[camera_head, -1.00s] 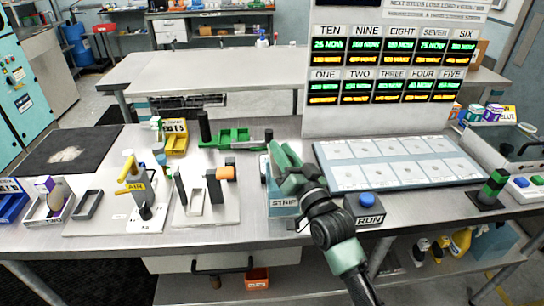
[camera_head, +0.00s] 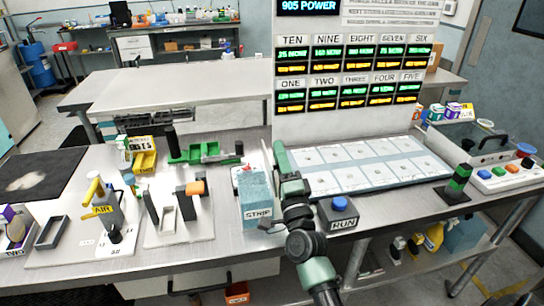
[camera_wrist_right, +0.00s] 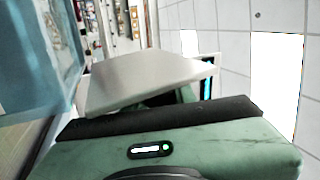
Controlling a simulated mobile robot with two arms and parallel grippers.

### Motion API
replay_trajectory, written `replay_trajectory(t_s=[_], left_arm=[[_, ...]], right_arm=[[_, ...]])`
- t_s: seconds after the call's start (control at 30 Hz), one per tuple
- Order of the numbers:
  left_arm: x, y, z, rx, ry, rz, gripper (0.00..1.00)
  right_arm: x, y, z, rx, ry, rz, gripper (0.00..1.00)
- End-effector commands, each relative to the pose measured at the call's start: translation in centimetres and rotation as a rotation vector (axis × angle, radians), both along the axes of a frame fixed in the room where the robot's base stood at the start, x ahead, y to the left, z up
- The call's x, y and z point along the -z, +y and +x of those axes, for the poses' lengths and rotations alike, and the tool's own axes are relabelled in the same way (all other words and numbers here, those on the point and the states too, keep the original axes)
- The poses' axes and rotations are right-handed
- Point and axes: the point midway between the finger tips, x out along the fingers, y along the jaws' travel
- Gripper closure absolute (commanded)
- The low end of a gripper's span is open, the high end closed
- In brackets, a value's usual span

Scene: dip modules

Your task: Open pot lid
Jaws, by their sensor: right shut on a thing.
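The blue pot (camera_head: 254,192), a box labelled STRIP, stands at the table's front, left of my right arm. Its translucent blue wall also fills the left of the right wrist view (camera_wrist_right: 35,50). My right gripper (camera_head: 276,165) is at the pot's right back side. It is shut on a thin pale grey plate, which looks like the pot lid (camera_wrist_right: 150,78). In the head view the plate shows as a narrow upright edge beside the fingers. The fingertips are mostly hidden. My left gripper is not in view.
The blue RUN button box (camera_head: 339,212) is just right of my arm. A tray of white squares (camera_head: 325,182) lies behind it. The stand with the AIR tag (camera_head: 103,209) and a white fixture plate (camera_head: 180,228) are to the left.

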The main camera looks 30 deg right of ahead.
Motion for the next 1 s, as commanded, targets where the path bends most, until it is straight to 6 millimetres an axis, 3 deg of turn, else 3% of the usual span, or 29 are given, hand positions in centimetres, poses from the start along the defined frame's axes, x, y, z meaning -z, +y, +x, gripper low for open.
replay_trajectory(t_s=[0.4,1.0], left_arm=[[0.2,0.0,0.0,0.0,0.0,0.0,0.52],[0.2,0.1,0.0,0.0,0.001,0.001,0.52]], right_arm=[[0.7,-1.5,-0.4,0.001,-0.063,0.215,1.0],[0.8,-1.8,-0.5,0.001,-0.075,0.255,1.0]])
